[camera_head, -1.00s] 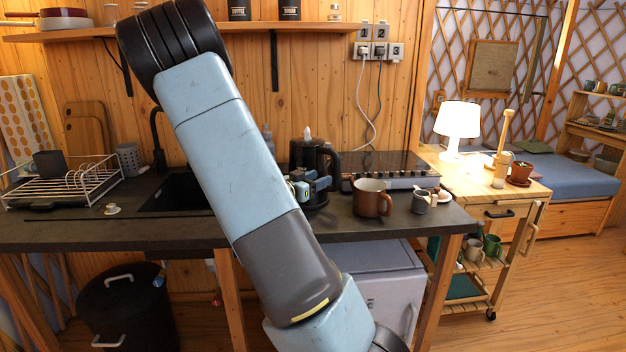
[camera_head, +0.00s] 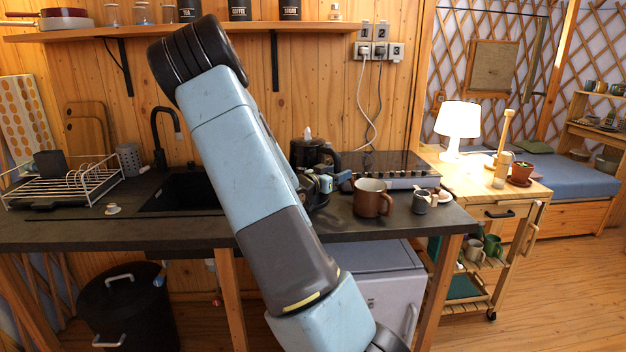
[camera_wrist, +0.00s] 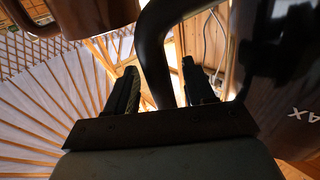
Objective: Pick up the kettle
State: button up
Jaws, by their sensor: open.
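The black kettle (camera_head: 304,152) stands on the dark counter, partly hidden behind my arm and gripper. In the wrist view its glossy dark body (camera_wrist: 275,75) fills the right side. Its curved handle (camera_wrist: 152,45) passes between my two fingers. My gripper (camera_wrist: 160,70) is open, with one finger on each side of the handle. I cannot tell whether either finger touches it. In the head view my gripper (camera_head: 322,181) is small, in front of the kettle and largely overlapping it.
A brown mug (camera_head: 372,198) stands close to the right of my gripper, and it also shows at the wrist view's top left (camera_wrist: 95,14). A small grey cup (camera_head: 419,203) stands farther right. The hob (camera_head: 385,165) lies behind. The sink (camera_head: 180,192) is at left.

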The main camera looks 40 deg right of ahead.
grip_shut()
dwell(0.4)
jog(key=shift+r, duration=0.15)
dwell(0.8)
